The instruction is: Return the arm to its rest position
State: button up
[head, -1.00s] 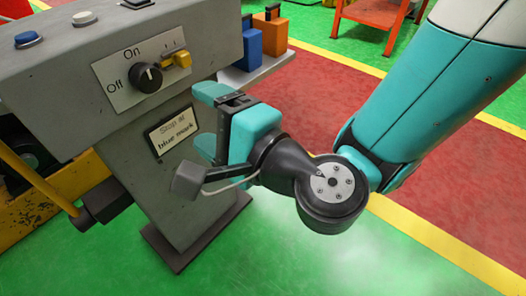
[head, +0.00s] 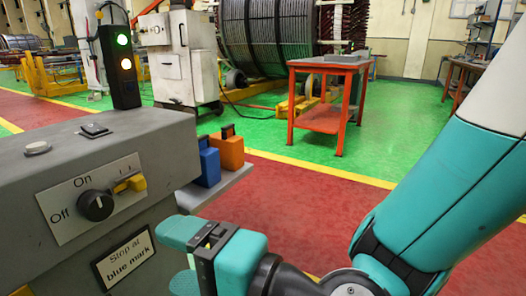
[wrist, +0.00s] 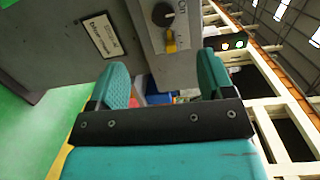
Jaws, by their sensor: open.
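My gripper (head: 180,262) is open and empty at the bottom of the head view, in front of the grey control console (head: 45,165). Its two teal fingers also show in the wrist view (wrist: 165,90), spread apart with nothing between them. The console's black knob (head: 95,205) sits beside a yellow switch (head: 132,184) on the On/Off plate. A "Stop at blue mark" label (head: 125,260) is below. My gripper is apart from the knob and switch.
A signal tower (head: 120,65) on the console shows green and pale lights. A blue box (head: 208,162) and an orange box (head: 229,148) stand on a side shelf. A red table (head: 325,100) stands beyond. The red floor lane is clear.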

jog(key=s+d+f+n+g+h, duration=0.1)
jog(key=d+n+g+h, duration=0.35)
jog(key=d, duration=0.75)
jog(key=s+d+f+n+g+h, duration=0.1)
jog(key=d+n+h, duration=0.6)
jog(key=d, duration=0.6)
notch_tip(320, 180, up, 33)
jog(key=p, duration=3.3)
jog(key=shift+s+d+h, duration=0.3)
jog(key=shift+s+h, duration=0.05)
jog(key=shift+r, duration=0.1)
